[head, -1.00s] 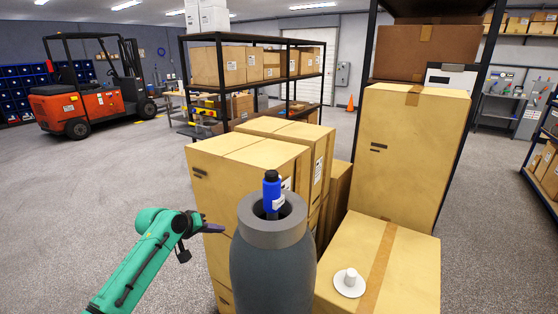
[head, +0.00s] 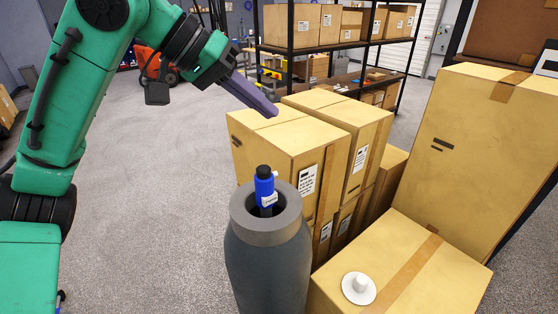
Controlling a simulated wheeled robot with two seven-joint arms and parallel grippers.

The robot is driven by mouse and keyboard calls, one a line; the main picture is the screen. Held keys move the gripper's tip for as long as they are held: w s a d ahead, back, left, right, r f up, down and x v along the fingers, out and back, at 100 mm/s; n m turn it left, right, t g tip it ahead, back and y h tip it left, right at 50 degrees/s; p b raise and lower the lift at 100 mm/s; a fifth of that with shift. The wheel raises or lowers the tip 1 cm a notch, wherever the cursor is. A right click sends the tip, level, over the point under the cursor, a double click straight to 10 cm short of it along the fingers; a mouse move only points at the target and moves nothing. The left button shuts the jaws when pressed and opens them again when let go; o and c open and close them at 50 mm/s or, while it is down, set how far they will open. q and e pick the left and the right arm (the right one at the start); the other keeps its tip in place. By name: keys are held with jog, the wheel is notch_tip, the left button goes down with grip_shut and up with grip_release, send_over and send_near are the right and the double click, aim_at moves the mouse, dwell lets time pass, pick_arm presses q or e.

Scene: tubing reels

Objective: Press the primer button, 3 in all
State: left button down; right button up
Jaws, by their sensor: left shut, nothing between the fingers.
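A blue bottle with a black cap (head: 265,187) stands upright in the open mouth of a tall grey vessel (head: 262,237). A round white disc with a short white knob (head: 360,285) lies on top of the low cardboard box at the lower right. No part is marked as the primer button, so I cannot tell which it is. My left gripper (head: 272,108) is shut and empty, raised above and behind the bottle in the picture, in front of the stacked boxes. It appears apart from the bottle and the knob. My right gripper is not in view.
Stacked cardboard boxes (head: 290,155) stand right behind the vessel. A low box (head: 405,250) and a tall box (head: 490,140) are at the right. A black shelf rack (head: 335,49) with boxes is behind. Open grey floor lies left of the vessel.

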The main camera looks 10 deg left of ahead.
pick_arm(q)
jog(key=a, duration=0.2)
jog(key=b, duration=0.5)
send_over(257, 170)
jog(key=f, duration=0.4)
jog(key=shift+d+f, duration=0.2)
jog(key=shift+d, duration=0.1)
jog(key=f+b, duration=0.1)
jog(key=f, duration=0.1)
jog(key=f+b, duration=0.1)
jog(key=shift+a+f+b, duration=0.2)
jog(key=shift+a+b, duration=0.1)
jog(key=shift+f+b, duration=0.4)
jog(key=shift+f, duration=0.2)
jog(key=shift+d, duration=0.1)
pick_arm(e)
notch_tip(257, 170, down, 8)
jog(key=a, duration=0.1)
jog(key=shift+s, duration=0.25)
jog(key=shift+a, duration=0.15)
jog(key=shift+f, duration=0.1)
pick_arm(q)
jog(key=shift+f, duration=0.35)
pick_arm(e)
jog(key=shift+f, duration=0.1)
